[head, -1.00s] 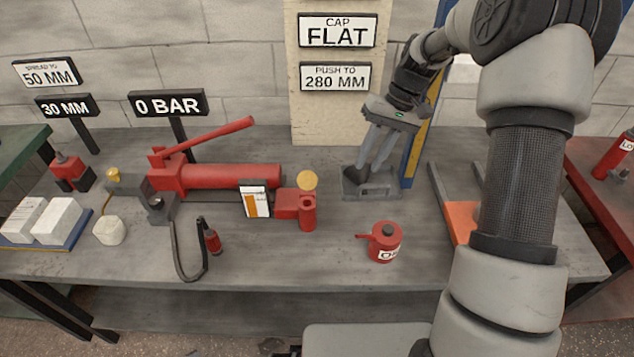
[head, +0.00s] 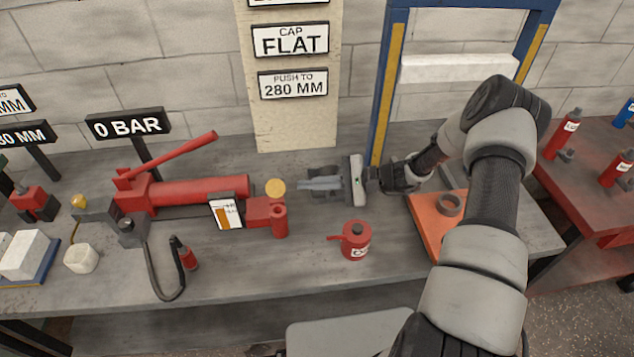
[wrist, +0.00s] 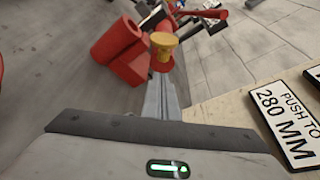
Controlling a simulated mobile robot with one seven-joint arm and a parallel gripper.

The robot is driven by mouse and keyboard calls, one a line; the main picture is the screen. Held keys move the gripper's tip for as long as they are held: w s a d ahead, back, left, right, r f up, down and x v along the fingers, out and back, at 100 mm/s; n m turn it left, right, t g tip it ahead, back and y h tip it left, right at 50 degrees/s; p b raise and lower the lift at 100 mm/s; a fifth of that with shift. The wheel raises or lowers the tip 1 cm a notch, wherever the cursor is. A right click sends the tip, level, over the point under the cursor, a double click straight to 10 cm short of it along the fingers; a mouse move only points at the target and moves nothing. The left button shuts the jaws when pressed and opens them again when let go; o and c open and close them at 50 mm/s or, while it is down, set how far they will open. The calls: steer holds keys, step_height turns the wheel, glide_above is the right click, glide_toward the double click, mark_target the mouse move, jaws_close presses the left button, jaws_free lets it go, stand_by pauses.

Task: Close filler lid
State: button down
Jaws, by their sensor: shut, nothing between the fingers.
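The filler lid is a round yellow cap (head: 275,188) at the right end of the red pump (head: 200,192). It stands raised, its round face toward the head camera, behind the red filler neck (head: 279,222). In the wrist view the yellow cap (wrist: 163,48) is just beyond my fingertips, with the red neck (wrist: 118,50) to its left. My gripper (head: 300,184) is shut and empty, lying level and pointing left at the lid from its right. A small gap seems to separate fingertips and lid in the head view; contact is unclear in the wrist view.
A red oil can (head: 355,241) stands in front of my gripper. A white card (head: 226,213) leans at the pump's front. A blue press frame (head: 388,85) and an orange plate (head: 437,235) are at right. The signboard (head: 292,120) rises behind.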

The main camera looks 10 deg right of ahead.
mark_target(276, 188)
steer(key=x, duration=0.5)
steer(key=shift+a, duration=0.2)
